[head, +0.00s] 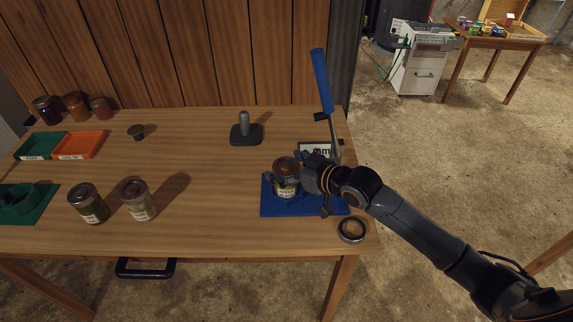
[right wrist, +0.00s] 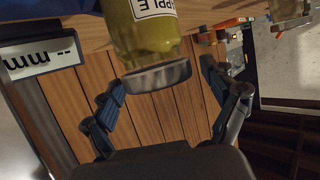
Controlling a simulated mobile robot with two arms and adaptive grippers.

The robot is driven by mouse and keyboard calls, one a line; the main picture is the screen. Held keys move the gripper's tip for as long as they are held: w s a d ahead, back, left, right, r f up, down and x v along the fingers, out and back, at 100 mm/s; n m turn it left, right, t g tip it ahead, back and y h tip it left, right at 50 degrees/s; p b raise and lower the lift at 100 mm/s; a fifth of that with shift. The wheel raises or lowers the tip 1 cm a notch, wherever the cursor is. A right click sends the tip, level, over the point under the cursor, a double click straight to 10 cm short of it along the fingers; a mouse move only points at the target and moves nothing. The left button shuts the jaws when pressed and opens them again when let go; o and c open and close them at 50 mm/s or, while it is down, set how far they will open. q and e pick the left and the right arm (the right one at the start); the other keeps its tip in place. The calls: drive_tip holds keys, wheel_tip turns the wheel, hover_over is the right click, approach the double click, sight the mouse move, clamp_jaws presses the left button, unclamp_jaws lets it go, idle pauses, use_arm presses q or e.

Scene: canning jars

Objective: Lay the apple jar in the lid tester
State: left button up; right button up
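The apple jar (head: 287,191) stands upright over the blue base (head: 270,208) of the lid tester, at the right of the table. In the right wrist view the jar (right wrist: 150,38) shows yellow contents, a grey lid and a label ending in "PPLE". The tester has a raised lever with a blue handle (head: 321,80) and a display (head: 309,147), which also shows in the right wrist view (right wrist: 40,54). My right gripper (right wrist: 163,92) is open, its fingers on either side of the lid with gaps. Whether the jar touches the base is hidden. My left gripper is out of view.
Two jars (head: 88,204) (head: 138,200) stand front left, beside a green fixture (head: 40,210). Green (head: 41,145) and orange (head: 80,145) trays and several jars (head: 75,107) are back left. A black stand (head: 246,134) and a ring (head: 351,230) flank the tester. Mid-table is clear.

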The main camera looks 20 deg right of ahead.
drive_tip(key=shift+r, duration=0.2)
drive_tip(key=v, duration=1.2)
drive_tip(key=shift+b, duration=0.4)
drive_tip(key=shift+f, duration=0.1)
